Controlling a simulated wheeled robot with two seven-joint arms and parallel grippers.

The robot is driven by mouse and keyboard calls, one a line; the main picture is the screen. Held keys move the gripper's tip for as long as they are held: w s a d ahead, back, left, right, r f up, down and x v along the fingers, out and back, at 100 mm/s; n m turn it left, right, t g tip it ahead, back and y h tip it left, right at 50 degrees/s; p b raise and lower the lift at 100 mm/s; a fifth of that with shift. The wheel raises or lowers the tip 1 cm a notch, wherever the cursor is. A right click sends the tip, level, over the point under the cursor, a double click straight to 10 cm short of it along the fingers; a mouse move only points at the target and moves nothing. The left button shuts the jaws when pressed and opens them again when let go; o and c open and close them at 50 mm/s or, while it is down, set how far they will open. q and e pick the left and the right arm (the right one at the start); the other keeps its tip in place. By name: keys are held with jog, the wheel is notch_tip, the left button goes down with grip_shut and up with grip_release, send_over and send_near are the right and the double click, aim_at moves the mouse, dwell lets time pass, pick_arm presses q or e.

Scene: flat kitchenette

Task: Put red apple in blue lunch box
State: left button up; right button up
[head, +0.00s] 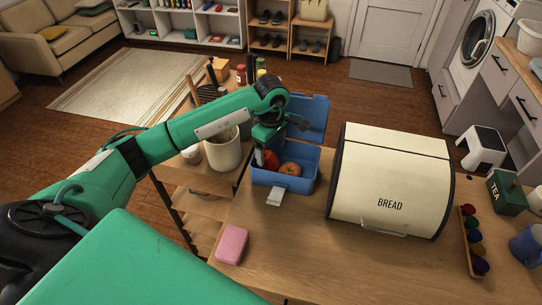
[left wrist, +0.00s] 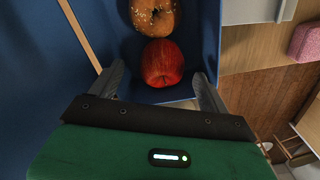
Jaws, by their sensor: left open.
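The blue lunch box (head: 298,184) stands on the wooden counter with its lid raised at the back. The red apple (head: 271,159) is inside it at the left, beside a brown bagel (head: 290,169). In the left wrist view the apple (left wrist: 162,63) rests on the blue floor of the box, touching or nearly touching the seeded bagel (left wrist: 155,16). My left gripper (head: 265,160) is over the left side of the box. Its fingers (left wrist: 162,88) are spread on either side of the apple, with visible gaps. My right gripper is not in view.
A cream bread bin (head: 390,180) stands close to the right of the lunch box. A beige utensil crock (head: 223,150) is to its left. A pink block (head: 232,244) lies on the counter in front. The counter between the block and the bread bin is clear.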

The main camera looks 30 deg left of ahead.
aim_at(271, 155)
pick_arm(q)
notch_tip(271, 155, up, 9)
jog(key=b, duration=0.2)
dwell(0.6)
